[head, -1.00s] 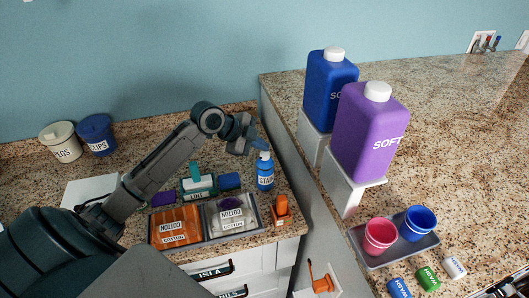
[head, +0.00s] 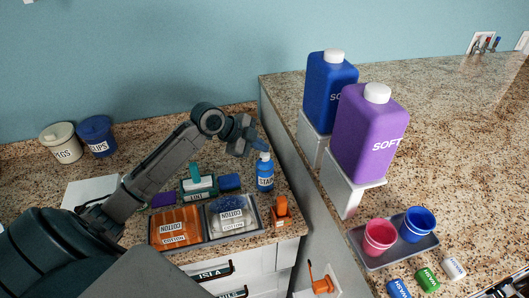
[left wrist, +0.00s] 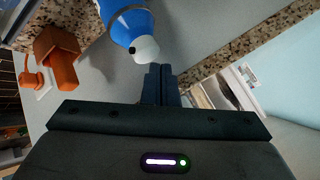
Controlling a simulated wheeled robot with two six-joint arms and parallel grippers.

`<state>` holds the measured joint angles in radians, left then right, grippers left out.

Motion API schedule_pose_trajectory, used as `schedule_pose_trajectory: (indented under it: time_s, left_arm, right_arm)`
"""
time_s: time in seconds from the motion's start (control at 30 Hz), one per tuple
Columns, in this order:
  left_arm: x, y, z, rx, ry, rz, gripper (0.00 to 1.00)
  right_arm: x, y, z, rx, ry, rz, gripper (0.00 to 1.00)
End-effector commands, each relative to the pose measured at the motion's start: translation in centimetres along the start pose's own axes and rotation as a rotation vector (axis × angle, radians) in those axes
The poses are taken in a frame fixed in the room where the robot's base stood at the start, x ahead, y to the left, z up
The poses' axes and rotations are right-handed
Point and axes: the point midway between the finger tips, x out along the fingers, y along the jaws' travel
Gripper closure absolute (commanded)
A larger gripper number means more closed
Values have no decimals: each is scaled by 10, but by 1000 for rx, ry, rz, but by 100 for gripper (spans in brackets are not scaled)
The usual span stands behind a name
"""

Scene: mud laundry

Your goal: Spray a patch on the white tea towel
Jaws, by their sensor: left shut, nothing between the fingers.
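A blue bottle labelled STAIN (head: 264,174) with a white top stands upright near the right end of the lower counter. My left gripper (head: 261,145) is shut and empty just above the bottle's top. In the left wrist view its closed fingers (left wrist: 160,72) are beside the white tip of the blue bottle (left wrist: 130,22); whether they touch it I cannot tell. A tray with two compartments labelled COTTON (head: 204,239) lies left of the bottle, with orange content at left and bluish content at right. I cannot make out a white tea towel for sure. My right gripper is out of view.
An orange holder (head: 281,212) stands at the counter's front edge. A blue block (head: 229,182) and a teal brush (head: 196,183) lie behind the tray. Large blue (head: 328,90) and purple (head: 365,135) SOFT bottles stand on the higher counter at right.

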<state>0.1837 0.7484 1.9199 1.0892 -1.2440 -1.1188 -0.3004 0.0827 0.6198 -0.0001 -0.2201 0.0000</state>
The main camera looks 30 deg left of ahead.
Motion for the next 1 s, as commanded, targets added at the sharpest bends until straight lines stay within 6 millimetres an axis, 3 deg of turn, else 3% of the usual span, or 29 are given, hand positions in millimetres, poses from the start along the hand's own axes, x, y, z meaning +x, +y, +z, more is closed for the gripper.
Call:
schedule_pose_trajectory:
  time_s: [0.27, 0.8, 1.0]
  left_arm:
    - [-4, -3, -3, 1, 0, -1, 100]
    - [-41, -30, -30, 1, 0, -1, 100]
    - [-42, -30, -30, 0, 0, 0, 100]
  right_arm:
    - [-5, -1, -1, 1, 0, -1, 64]
    - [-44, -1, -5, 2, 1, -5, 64]
    - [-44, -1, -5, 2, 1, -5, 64]
